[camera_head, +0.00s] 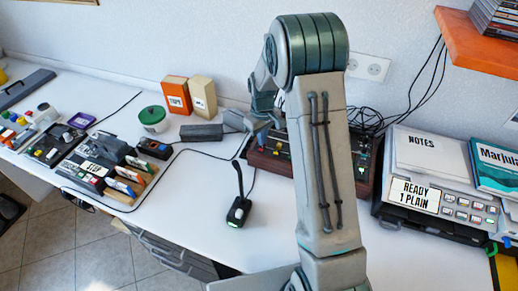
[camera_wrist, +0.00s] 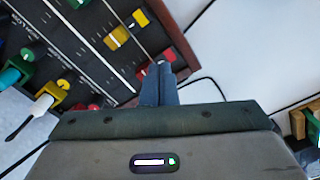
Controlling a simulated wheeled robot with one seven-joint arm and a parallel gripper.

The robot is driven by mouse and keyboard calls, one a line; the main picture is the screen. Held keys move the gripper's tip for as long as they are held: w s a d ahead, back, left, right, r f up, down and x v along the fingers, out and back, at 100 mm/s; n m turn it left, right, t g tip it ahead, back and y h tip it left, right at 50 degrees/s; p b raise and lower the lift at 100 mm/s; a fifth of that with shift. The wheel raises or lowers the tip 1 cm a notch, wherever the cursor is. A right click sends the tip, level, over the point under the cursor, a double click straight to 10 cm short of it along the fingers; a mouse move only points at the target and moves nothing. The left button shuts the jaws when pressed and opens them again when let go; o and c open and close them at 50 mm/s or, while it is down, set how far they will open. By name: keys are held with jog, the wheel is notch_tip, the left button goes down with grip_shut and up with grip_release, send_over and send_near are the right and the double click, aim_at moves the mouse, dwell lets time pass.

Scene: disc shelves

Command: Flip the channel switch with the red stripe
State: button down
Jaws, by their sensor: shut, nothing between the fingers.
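The mixer panel (camera_head: 268,163) is a dark board with a brown wooden frame on the white table, partly hidden behind my arm in the head view. In the wrist view the panel (camera_wrist: 95,62) fills the upper left, with black channels divided by white lines. A red switch piece (camera_wrist: 147,70) sits near the panel's frame, partly hidden by my fingertips. A yellow switch (camera_wrist: 117,38) lies up and left of it. My gripper (camera_wrist: 158,70) is shut and empty, its fingertips at the red piece. I cannot tell whether they touch.
A printer-like machine (camera_head: 440,195) is at the right. The white table between is clear.

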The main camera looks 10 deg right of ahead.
jog(key=shift+f, duration=0.3)
notch_tip(320, 180, up, 7)
jog(key=p, duration=0.4)
dwell(0.6)
dwell(0.4)
jog(key=s+r+m+t, duration=0.2)
jog(key=s+r+m, duration=0.2)
jog(key=s+r, duration=1.4)
jog(key=s+f+m+t, duration=0.1)
jog(key=s+f, duration=0.1)
jog(key=s, duration=0.8)
jog(key=shift+s+a, duration=0.2)
jog(key=shift+a, duration=0.2)
